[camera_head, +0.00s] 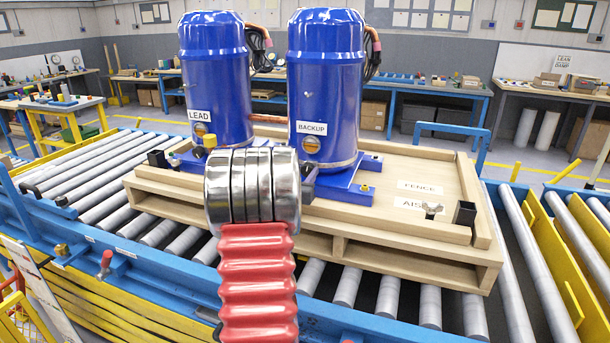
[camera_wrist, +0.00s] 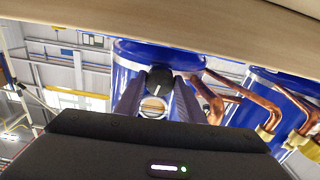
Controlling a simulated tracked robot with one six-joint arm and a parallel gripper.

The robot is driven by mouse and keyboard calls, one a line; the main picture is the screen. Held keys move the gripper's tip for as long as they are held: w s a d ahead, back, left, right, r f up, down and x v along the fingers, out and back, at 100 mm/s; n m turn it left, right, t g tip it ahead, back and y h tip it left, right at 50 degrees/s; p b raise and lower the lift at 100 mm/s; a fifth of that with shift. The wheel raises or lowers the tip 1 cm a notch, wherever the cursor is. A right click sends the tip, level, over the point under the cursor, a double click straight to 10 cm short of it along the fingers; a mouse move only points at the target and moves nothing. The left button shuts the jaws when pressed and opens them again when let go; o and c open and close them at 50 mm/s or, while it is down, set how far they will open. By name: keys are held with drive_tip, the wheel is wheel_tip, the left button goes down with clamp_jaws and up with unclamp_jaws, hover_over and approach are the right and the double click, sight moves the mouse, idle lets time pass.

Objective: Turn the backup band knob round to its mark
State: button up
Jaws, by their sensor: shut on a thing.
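The backup compressor (camera_head: 325,85) is a blue upright cylinder with a BACKUP label, standing on the wooden pallet. The band knob (camera_wrist: 158,79) is black and low on the blue shell in the wrist view, which is upside down. My gripper (camera_wrist: 157,87) is shut on this knob, with one dark finger on each side. A round brass-rimmed sight glass (camera_wrist: 153,106) shows between the fingers. In the head view my wrist and red sleeve hide the knob, and only a dark bit of my gripper (camera_head: 308,180) shows. I cannot make out the knob's mark.
The LEAD compressor (camera_head: 215,85) stands close at the left. The pallet (camera_head: 400,245) rests on a roller conveyor (camera_head: 95,190) and has a clear area marked FENCE and AISLE, with a wing nut (camera_head: 432,209). Copper pipes (camera_wrist: 212,100) run close beside my fingers.

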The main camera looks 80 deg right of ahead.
drive_tip(key=shift+w, duration=0.1)
drive_tip(key=o, duration=1.1)
drive_tip(key=shift+c, duration=0.2)
drive_tip(key=shift+a, duration=0.1)
drive_tip(key=w+a, duration=0.1)
drive_tip(key=a, duration=1.2)
drive_tip(key=shift+a, duration=0.3)
drive_tip(key=shift+w+f, duration=0.1)
